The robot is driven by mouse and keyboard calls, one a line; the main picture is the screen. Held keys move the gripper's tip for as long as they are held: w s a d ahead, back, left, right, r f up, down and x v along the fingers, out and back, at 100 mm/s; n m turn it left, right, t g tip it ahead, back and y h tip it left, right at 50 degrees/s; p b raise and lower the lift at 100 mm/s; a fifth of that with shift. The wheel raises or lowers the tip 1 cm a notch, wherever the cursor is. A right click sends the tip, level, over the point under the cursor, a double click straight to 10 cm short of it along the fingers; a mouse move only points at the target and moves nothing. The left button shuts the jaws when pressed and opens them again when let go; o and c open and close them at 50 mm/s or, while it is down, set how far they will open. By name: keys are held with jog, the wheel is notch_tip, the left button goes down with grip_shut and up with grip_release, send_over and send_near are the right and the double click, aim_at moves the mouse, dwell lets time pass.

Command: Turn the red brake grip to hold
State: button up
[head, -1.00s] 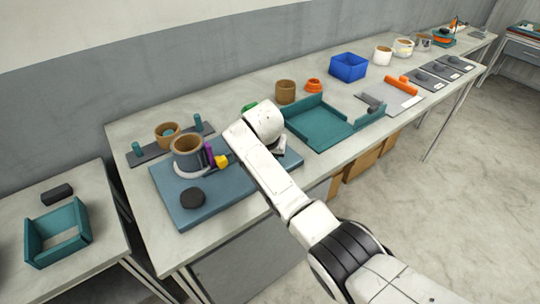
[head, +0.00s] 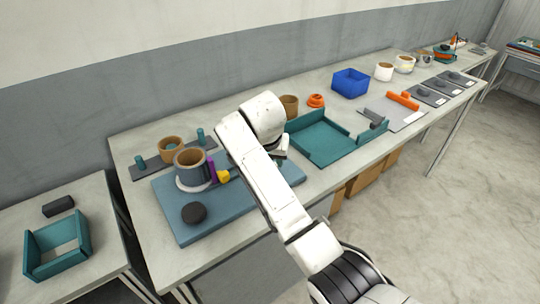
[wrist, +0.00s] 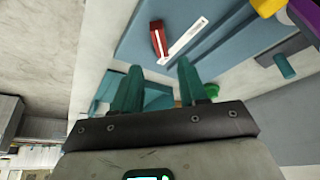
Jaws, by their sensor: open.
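The red brake grip (wrist: 158,38) shows in the wrist view on the blue board (wrist: 205,22), beside a white label strip (wrist: 184,40). In the head view my arm hides the grip, while the blue board (head: 220,215) shows on the bench. My gripper (wrist: 160,68) has two teal fingers, spread apart with nothing between them. In the wrist picture the grip lies just beyond the gap between the fingertips. It looks apart from them.
The board also carries a grey-and-tan cylinder (head: 189,172), a dark round knob (head: 194,213) and a yellow piece (head: 223,176). A teal tray (head: 320,143) stands to the right of my arm. A blue bin (head: 350,82) is farther along the bench.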

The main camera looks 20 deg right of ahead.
jog(key=shift+v, duration=1.2)
jog(key=s+d+f+n+g+y, duration=0.1)
jog(key=s+d+f, duration=0.1)
jog(key=s+f, duration=0.7)
jog(key=s+d+f+n+g+y, duration=0.1)
jog(key=s+d+f+n, duration=0.15)
jog(key=s+f, duration=0.6)
jog(key=s+d, duration=0.3)
jog(key=s, duration=1.1)
jog(key=s+d+f+n+g, duration=0.1)
jog(key=s+d, duration=0.2)
jog(key=s, duration=1.1)
